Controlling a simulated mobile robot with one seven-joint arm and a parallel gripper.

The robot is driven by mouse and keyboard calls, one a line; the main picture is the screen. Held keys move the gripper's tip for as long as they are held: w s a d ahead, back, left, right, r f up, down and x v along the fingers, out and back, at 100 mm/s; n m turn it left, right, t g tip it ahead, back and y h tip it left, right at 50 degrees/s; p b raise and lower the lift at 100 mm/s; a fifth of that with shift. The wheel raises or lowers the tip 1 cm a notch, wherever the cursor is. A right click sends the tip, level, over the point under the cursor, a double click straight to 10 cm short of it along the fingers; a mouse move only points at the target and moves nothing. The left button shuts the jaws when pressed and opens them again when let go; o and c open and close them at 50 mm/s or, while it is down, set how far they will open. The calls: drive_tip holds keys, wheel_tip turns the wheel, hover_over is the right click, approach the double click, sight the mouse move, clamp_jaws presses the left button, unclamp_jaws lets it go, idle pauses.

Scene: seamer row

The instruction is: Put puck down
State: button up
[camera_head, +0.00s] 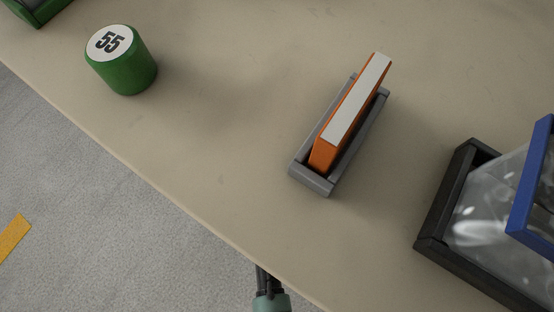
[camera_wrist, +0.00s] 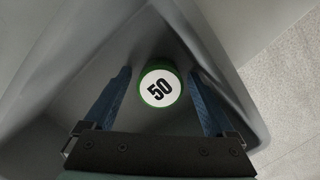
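A green puck (camera_wrist: 160,88) with a white top marked 50 shows in the wrist view. It sits inside a grey, slope-walled hollow (camera_wrist: 95,60). My gripper (camera_wrist: 160,75) is over it, with one blue finger on each side of the puck. A narrow gap shows between each finger and the puck, so the gripper looks open. How deep the fingertips reach beside the puck is hard to tell. The puck marked 50 does not show in the head view.
On the beige table (camera_head: 230,100) stand a green cylinder (camera_head: 122,62) marked 55 and an orange-and-white block (camera_head: 350,110) in a grey holder (camera_head: 313,183). A black-framed clear box (camera_head: 447,200) with a blue frame (camera_head: 530,190) is at right. The left middle is clear.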

wheel_tip(320, 180, up, 12)
drive_tip(key=a+p, duration=0.1)
drive_tip(key=p, duration=0.5)
drive_tip(key=shift+a, duration=0.4)
drive_tip(key=shift+s+r, duration=0.1)
